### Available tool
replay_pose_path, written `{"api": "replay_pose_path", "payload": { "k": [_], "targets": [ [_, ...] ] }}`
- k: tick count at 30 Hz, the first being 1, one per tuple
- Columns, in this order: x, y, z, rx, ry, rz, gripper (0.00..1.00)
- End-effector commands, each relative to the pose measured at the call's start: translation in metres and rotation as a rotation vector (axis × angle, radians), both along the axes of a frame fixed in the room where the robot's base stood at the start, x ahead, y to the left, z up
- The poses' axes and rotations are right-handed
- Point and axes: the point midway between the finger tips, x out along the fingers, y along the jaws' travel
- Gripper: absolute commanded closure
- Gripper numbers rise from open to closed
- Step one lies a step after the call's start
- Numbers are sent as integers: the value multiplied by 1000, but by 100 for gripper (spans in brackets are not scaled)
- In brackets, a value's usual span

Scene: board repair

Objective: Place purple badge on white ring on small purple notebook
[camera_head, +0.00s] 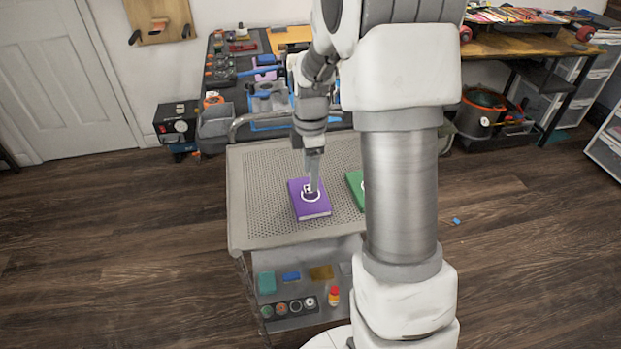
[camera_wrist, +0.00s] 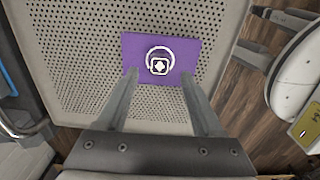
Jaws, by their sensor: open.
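The small purple notebook (camera_head: 299,210) lies on the perforated cart top; it also shows in the wrist view (camera_wrist: 133,45). A white ring (camera_wrist: 159,48) is marked on its cover, and it shows in the head view too (camera_head: 316,214). In the head view my gripper (camera_head: 313,187) points down over the notebook.
A green notebook (camera_head: 354,183) lies right of the purple one, partly hidden by my arm. The cart top (camera_head: 255,190) is otherwise mostly clear. A lower shelf (camera_head: 290,322) holds small parts and a red-and-yellow bottle. A tool-covered bench (camera_head: 232,110) stands behind.

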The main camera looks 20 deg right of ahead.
Motion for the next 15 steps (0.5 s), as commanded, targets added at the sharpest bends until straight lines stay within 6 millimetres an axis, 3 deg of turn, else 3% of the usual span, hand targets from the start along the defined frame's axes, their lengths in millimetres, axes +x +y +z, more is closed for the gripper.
{"api": "replay_pose_path", "payload": {
  "k": [1,6,15],
  "targets": [
    [1,0,17,-1,-5,0,32],
    [1,0,51,-1,-4,0,32],
    [-1,1,81,-2,-6,-9,32]
  ]
}}
